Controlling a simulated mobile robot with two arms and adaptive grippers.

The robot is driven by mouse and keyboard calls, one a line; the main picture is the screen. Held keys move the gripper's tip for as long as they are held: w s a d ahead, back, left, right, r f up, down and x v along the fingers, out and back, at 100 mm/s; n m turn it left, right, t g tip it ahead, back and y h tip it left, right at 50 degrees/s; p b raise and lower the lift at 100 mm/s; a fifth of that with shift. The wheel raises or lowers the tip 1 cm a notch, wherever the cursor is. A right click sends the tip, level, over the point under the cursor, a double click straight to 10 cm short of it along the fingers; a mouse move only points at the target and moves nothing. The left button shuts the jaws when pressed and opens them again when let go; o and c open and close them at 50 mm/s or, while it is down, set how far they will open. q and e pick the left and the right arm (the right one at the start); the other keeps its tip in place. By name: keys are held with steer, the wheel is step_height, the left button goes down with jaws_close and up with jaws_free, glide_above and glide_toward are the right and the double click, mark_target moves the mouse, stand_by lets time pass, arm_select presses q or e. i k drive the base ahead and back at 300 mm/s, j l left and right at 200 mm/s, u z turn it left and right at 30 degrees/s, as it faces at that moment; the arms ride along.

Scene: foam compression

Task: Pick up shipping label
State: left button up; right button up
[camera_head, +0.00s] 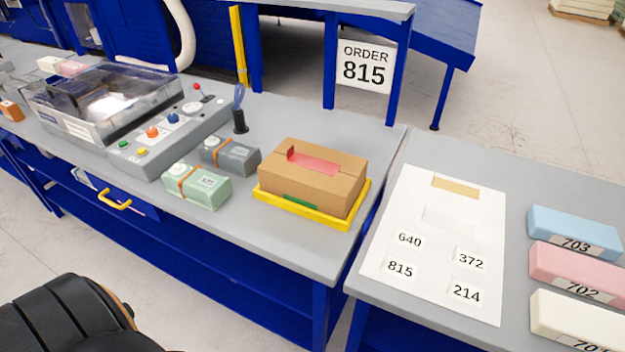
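Several small white shipping labels lie on a white sheet (425,283) on the right table. They are the label 640 (409,241), the label 372 (470,261), the label 815 (400,270) and the label 214 (466,293). A sign reading ORDER 815 (364,68) hangs at the back of the left bench. A closed cardboard box (325,189) with red tape on top sits in a yellow tray (329,219) on the left bench. Neither gripper is in view.
Blue, pink and white foam blocks, 703 (571,228), 702 (575,267) and a cut-off one (575,312), lie at the right. A green bundle (198,187), a grey bundle (233,155) and a machine with a clear cover (105,95) occupy the left bench. A gap separates the tables.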

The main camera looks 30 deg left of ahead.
mark_target(393, 266)
steer(key=i+l+u, duration=0.15)
steer(key=l+u, duration=0.25)
steer(key=l, duration=0.25)
steer(key=i+l+u, duration=0.1)
steer(key=l+u, duration=0.35)
steer(key=l, duration=0.2)
